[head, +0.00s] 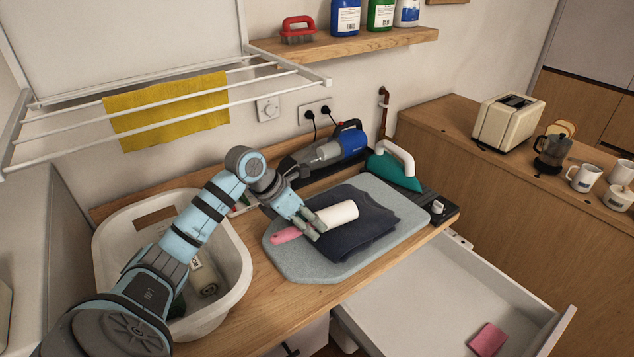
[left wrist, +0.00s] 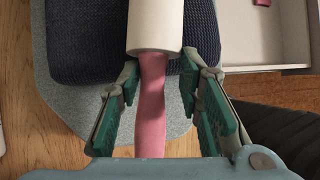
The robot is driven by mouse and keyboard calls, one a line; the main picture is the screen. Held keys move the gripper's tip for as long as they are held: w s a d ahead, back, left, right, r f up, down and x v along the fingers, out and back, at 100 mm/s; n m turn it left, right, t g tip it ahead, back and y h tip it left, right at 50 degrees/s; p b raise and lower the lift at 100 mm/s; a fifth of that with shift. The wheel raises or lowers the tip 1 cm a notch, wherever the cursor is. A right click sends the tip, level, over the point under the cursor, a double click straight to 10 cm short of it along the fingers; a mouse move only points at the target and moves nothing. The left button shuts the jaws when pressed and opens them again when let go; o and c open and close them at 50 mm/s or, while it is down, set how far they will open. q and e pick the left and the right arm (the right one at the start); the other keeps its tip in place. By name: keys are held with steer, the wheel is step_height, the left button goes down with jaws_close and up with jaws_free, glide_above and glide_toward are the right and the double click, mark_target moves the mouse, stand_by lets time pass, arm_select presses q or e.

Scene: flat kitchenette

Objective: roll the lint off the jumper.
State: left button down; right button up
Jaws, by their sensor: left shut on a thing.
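The jumper (head: 372,232) is dark navy, folded flat on a grey ironing pad; it also shows in the left wrist view (left wrist: 85,40). The lint roller has a white roll (head: 338,213) and a pink handle (head: 285,236). In the left wrist view the white roll (left wrist: 155,25) is over the jumper and the pink handle (left wrist: 151,115) runs back between my fingers. My left gripper (head: 312,230) is shut on the lint roller by its handle. Whether the roll touches the cloth is hard to tell. No lint can be made out. My right gripper is not in view.
The grey pad (head: 290,262) lies on the wooden counter. A white basket (head: 240,265) stands left, a teal iron (head: 395,172) and a blue handheld vacuum (head: 345,142) behind. An open drawer (head: 430,300) holding a pink sponge (head: 488,340) juts out in front. A drying rack hangs above left.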

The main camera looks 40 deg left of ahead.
arm_select(q)
steer(key=v, duration=0.1)
steer(key=p, duration=0.1)
steer(key=p+v, duration=0.1)
steer(key=shift+s+d+r, duration=0.1)
steer(key=shift+d+r, duration=0.05)
steer(key=shift+r, duration=0.3)
steer(key=shift+w+d+r+p, duration=0.1)
steer(key=shift+w+r+p, duration=0.35)
steer(key=shift+r, duration=0.15)
steer(key=shift+r+p, duration=0.3)
steer(key=shift+r, duration=0.1)
steer(key=shift+s+r+p, duration=0.15)
steer(key=shift+r+p, duration=0.3)
steer(key=shift+r, duration=0.3)
steer(key=shift+s+r+p, duration=0.1)
steer(key=shift+r+p, duration=0.35)
steer(key=shift+r, duration=0.25)
steer(key=shift+w, duration=0.1)
steer(key=shift+f, duration=0.1)
